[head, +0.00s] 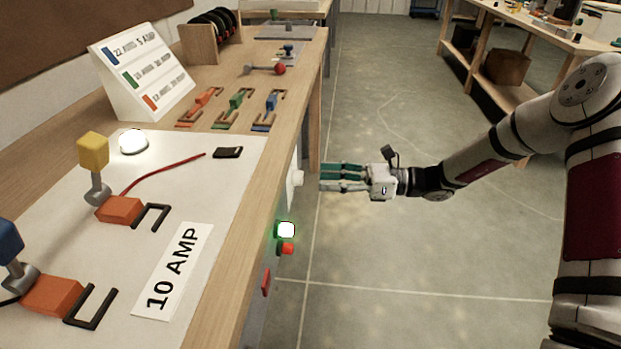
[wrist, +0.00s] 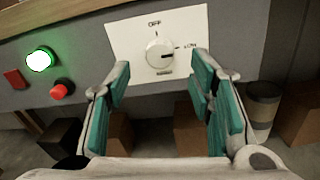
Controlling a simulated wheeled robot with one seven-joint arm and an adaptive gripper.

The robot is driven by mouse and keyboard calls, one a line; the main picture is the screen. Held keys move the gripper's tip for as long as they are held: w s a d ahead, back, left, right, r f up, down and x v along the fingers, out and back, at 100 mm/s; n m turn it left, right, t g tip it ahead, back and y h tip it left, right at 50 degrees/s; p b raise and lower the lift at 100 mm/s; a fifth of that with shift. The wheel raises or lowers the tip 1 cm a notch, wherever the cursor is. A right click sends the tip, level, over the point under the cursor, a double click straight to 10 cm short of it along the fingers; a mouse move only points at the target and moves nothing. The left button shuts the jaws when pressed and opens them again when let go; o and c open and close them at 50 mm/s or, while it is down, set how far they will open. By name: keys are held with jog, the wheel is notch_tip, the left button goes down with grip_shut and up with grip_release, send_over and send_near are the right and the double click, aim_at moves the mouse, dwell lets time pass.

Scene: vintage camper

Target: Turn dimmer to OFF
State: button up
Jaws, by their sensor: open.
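The dimmer is a round white knob (wrist: 159,54) on a white plate (wrist: 128,37) fixed to the grey bench front. OFF is printed above the knob. A label at its right seems to read LOW, and a smaller one below is unclear. The dark pointer mark faces right, toward the right-hand label. In the head view the knob (head: 297,178) sticks out from the bench side. My gripper (wrist: 161,78) has its teal fingers spread and empty, one to each side of the knob in the picture. In the head view my gripper (head: 322,178) is a short gap right of the knob.
Left of the dimmer are a lit green lamp (wrist: 40,59), a red button (wrist: 62,88) and a red rectangular piece (wrist: 15,79). The wooden benchtop (head: 218,290) overhangs above. A lit white dome (head: 133,141) stands on it. The floor right of the bench is clear.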

aim_at(298, 178)
jog(key=shift+s+a, duration=0.1)
jog(key=shift+a, duration=2.4)
grip_shut()
